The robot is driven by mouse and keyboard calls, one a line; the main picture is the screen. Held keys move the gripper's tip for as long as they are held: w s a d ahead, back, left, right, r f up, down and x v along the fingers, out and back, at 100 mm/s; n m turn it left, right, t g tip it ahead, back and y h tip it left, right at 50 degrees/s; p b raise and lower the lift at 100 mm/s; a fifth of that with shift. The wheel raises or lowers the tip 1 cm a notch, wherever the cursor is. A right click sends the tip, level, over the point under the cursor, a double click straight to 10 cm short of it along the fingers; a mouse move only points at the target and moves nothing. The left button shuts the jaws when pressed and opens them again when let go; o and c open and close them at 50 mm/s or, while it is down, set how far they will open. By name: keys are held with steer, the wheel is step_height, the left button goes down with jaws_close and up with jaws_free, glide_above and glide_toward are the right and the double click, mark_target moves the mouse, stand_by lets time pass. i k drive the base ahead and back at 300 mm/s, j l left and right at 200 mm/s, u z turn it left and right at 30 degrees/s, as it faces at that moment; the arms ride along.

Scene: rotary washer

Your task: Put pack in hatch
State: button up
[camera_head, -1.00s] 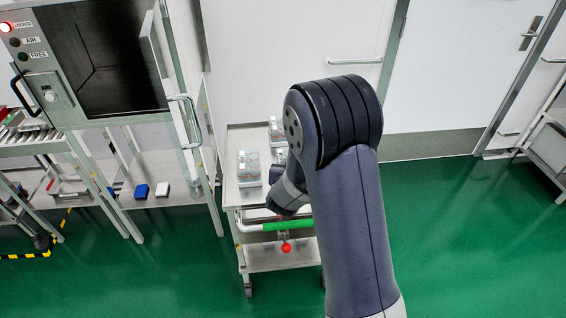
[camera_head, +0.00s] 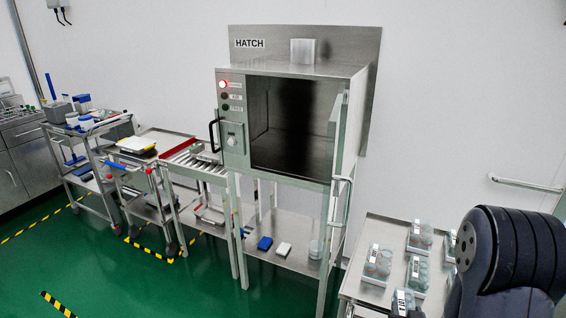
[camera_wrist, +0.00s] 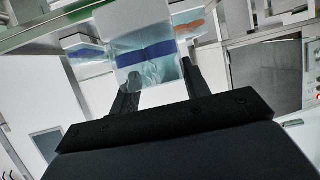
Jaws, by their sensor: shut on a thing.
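The hatch (camera_head: 300,72) is a steel cabinet in the middle of the head view. Its dark chamber (camera_head: 290,125) faces me, and its glazed door (camera_head: 340,150) stands swung out at the right. The red lamp on its panel is lit. The dark chamber also shows at the right of the wrist view (camera_wrist: 265,75). In the wrist view, a clear pack (camera_wrist: 150,65) with a blue band and a pale top sits between the fingers of my gripper (camera_wrist: 160,84), which is shut on it. The gripper is out of sight in the head view, where only my arm shows.
A steel trolley (camera_head: 365,235) with several clear container sets stands right of the hatch, partly behind my arm. A roller conveyor (camera_head: 195,165) and carts (camera_head: 85,130) stand left. A shelf (camera_head: 285,235) runs below the hatch. Green floor lies open at the front left.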

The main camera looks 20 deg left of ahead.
mark_target(317, 154)
steer(key=j+u, duration=0.1)
steer(key=u, duration=0.35)
steer(key=i+u, duration=0.1)
steer(key=u, duration=0.4)
steer(key=j+u, duration=0.1)
steer(key=u, duration=0.35)
steer(key=i+u, duration=0.1)
steer(key=u, duration=0.25)
steer(key=i+u, duration=0.15)
steer(key=u, duration=0.2)
steer(key=i+u, duration=0.1)
steer(key=u, duration=0.25)
steer(key=i+j, duration=0.2)
steer(key=i, duration=0.35)
steer(key=i+l+z, duration=0.15)
steer(key=z, duration=0.3)
steer(key=i+z, duration=0.65)
steer(key=z, duration=0.3)
steer(key=i+z, duration=0.1)
steer(key=z, duration=0.4)
steer(key=i+z, duration=0.1)
steer(key=z, duration=0.4)
steer(key=j+z, duration=0.15)
steer(key=z, duration=0.35)
steer(key=i, duration=0.05)
